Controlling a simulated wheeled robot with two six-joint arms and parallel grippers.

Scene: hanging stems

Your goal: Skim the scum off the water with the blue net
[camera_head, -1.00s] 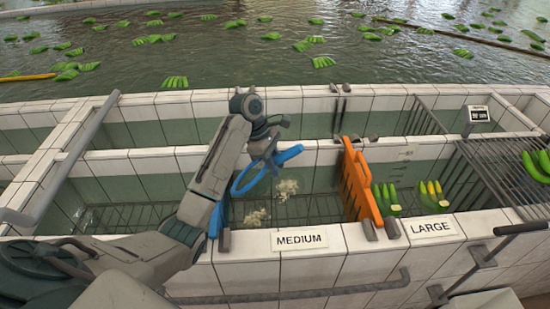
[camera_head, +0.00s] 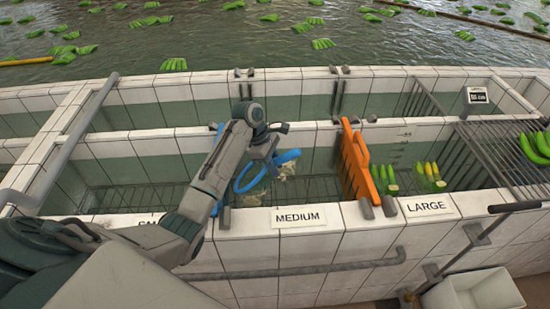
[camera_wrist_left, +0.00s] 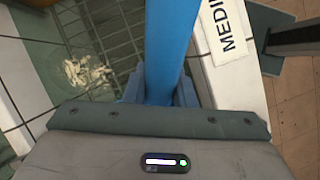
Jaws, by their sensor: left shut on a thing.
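The blue net (camera_head: 240,182) has a blue hoop and handle. My left gripper (camera_head: 266,150) is shut on its handle, which shows large in the left wrist view (camera_wrist_left: 170,45). The hoop hangs low inside the medium compartment. One pale scum clump (camera_head: 251,200) floats near the front wall, just below the hoop in the picture. Another clump (camera_head: 285,170) lies close to the hoop's right side, partly covered by it. A scum clump also shows in the left wrist view (camera_wrist_left: 88,73), left of the handle. I cannot tell whether the hoop touches water or scum. My right gripper is out of view.
An orange divider (camera_head: 355,165) stands right of the medium compartment, and a blue divider (camera_head: 223,213) left of it. Bananas stand in the large compartment. A tiled front wall bears the MEDIUM label (camera_head: 299,217). A metal rack (camera_head: 490,155) is at the right.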

